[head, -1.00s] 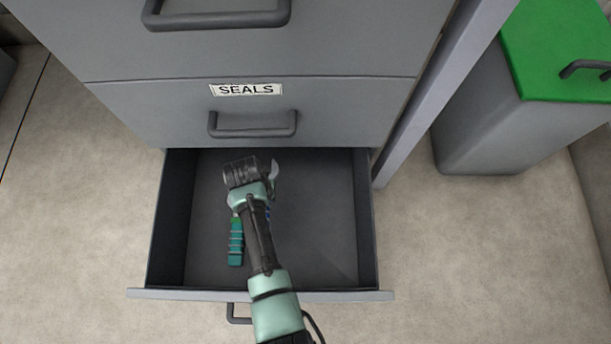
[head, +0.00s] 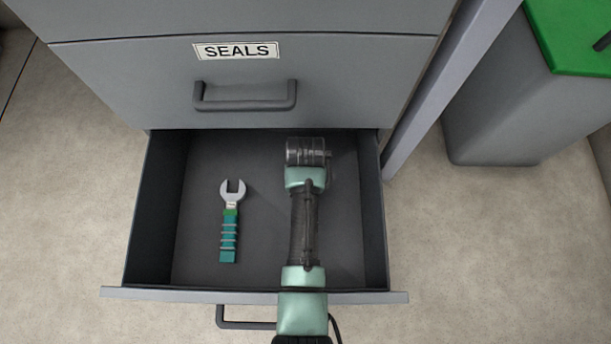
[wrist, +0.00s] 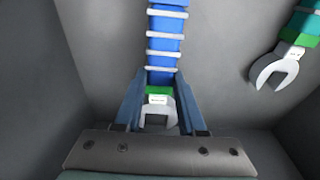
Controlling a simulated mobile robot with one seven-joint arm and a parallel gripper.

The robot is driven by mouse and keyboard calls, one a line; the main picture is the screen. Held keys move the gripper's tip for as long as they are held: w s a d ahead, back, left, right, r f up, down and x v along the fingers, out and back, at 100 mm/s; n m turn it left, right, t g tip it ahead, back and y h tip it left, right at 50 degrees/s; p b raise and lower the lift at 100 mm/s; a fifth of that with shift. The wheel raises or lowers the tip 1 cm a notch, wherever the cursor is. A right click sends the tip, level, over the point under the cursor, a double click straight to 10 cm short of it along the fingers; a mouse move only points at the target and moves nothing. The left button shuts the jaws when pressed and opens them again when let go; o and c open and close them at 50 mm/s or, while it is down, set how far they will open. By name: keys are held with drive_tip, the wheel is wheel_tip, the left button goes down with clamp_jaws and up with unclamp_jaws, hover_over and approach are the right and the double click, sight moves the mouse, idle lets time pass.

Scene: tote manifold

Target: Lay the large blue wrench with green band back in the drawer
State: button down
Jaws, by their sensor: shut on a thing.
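The blue wrench with a green band and grey ringed handle (wrist: 165,45) is between the fingers of my gripper (wrist: 159,82) in the wrist view, held near its green band and grey open-ended head. In the head view my arm hides the fingers and this wrench. My arm reaches down into the open grey drawer (head: 350,225), right of its middle. A teal wrench with a green band (head: 229,236) lies in the drawer left of my arm. Its grey jaw also shows at the upper right of the wrist view (wrist: 275,70). I cannot tell if the blue wrench touches the floor.
A closed drawer labelled SEALS (head: 150,85) is directly above the open one, with a handle (head: 245,103) jutting out. The open drawer's side walls stand close on both sides. A grey bin with a green lid (head: 585,35) stands at the right.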

drive_tip(key=shift+f+b, duration=0.75)
drive_tip(key=shift+f, duration=0.6)
drive_tip(key=shift+f, duration=0.15)
drive_tip(key=c, duration=0.5)
unclamp_jaws()
wheel_tip(320, 180, up, 12)
drive_tip(key=s+p, duration=0.1)
drive_tip(key=p, duration=0.8)
drive_tip(key=shift+s, duration=0.25)
